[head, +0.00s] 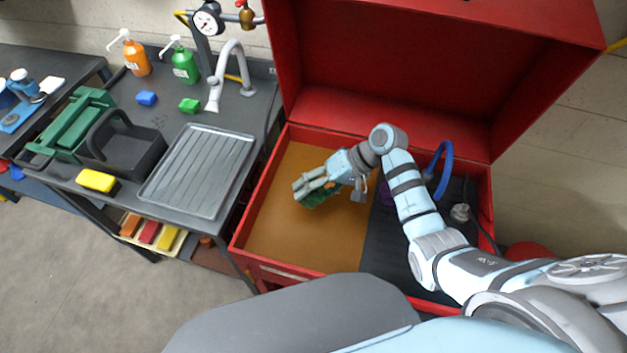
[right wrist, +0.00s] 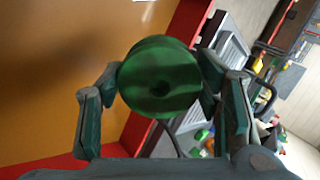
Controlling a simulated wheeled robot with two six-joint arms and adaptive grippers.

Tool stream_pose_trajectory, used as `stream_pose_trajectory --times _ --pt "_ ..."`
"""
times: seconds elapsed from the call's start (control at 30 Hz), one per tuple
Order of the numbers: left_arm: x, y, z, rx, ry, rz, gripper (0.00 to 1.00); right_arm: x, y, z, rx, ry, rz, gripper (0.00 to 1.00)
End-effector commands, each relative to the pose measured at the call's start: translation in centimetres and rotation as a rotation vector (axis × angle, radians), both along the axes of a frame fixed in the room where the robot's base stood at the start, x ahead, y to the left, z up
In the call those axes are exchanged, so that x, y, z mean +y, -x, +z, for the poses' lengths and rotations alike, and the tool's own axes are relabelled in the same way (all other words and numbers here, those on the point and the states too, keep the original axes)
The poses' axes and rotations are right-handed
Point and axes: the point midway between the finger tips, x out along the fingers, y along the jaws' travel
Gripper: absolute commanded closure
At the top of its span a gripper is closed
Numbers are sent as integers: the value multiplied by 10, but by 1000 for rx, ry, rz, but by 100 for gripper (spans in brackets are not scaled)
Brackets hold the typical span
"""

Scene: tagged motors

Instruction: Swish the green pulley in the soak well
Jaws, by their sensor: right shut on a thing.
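The green pulley (head: 317,198) is in my right gripper (head: 312,186), over the left part of the red washer. In the right wrist view the round green pulley (right wrist: 160,75) sits between the two fingers, its flat face with a dark centre hole toward the camera. The soak well (head: 282,222) is the amber-brown area below the pulley. I cannot tell whether the pulley touches the liquid. The fingers hide part of the pulley in the head view. My left gripper is not in view.
The red washer's lid (head: 440,60) stands open behind my arm. A dark grey section with a blue hose (head: 441,165) is right of the well. The bench at left holds a ribbed tray (head: 200,165), a black caddy (head: 125,150), a yellow sponge (head: 97,180) and bottles.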

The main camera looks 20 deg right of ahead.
Motion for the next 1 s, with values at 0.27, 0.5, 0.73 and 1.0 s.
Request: stream_pose_trajectory --times 0.27,0.5,0.73,1.0 --pt "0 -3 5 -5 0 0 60 5 4 -1 -21 -81 -93 74" --pt "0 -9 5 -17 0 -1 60 6 4 -34 -20 -79 -90 74" --pt "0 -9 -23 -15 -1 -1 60 5 4 -72 -23 -78 -88 74" --pt "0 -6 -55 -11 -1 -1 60 6 4 -110 -23 -78 -87 74"
